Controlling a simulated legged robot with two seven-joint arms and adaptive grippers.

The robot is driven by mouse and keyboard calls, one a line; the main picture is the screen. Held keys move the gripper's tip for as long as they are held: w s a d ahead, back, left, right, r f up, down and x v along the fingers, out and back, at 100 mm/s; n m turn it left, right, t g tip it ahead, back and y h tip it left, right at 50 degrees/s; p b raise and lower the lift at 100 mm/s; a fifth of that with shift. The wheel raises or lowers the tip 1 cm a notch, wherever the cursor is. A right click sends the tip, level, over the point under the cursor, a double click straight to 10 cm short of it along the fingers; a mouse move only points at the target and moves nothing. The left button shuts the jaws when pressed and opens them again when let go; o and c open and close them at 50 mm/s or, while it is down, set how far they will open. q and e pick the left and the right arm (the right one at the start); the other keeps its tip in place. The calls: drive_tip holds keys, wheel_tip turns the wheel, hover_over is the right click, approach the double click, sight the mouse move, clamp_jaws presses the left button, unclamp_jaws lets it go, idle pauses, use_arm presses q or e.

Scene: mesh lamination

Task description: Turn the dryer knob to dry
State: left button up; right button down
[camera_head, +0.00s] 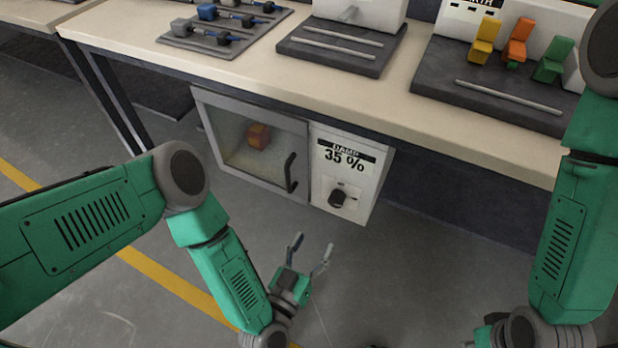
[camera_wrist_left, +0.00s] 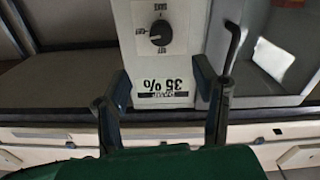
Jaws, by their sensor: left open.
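The dryer (camera_head: 250,140) hangs under the table, with a clear door, a dark handle (camera_head: 290,172) and an orange block (camera_head: 258,136) inside. Its white panel (camera_head: 325,190) reads "DAMP 35 %". The black knob (camera_head: 338,197) sits low on that panel. In the left wrist view the panel is upside down and the knob (camera_wrist_left: 160,33) shows near the top, beyond my fingertips. My left gripper (camera_head: 310,256) is open and empty, in front of and below the knob, not touching it. My right arm is at the right edge; its fingers cannot be made out.
The long table (camera_head: 440,125) overhangs the dryer. On it are a rack of blue and grey parts (camera_head: 225,25), a grey fixture (camera_head: 340,48), and a dark tray (camera_head: 490,95) with yellow, orange and green pieces. The floor before the dryer is clear.

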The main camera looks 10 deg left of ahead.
sight(334, 203)
use_arm(q)
drive_tip(key=b+x, duration=0.4)
drive_tip(key=x, duration=0.9)
drive_tip(key=shift+w+f, duration=0.1)
drive_tip(key=shift+w, duration=0.2)
drive_tip(key=shift+a, duration=0.1)
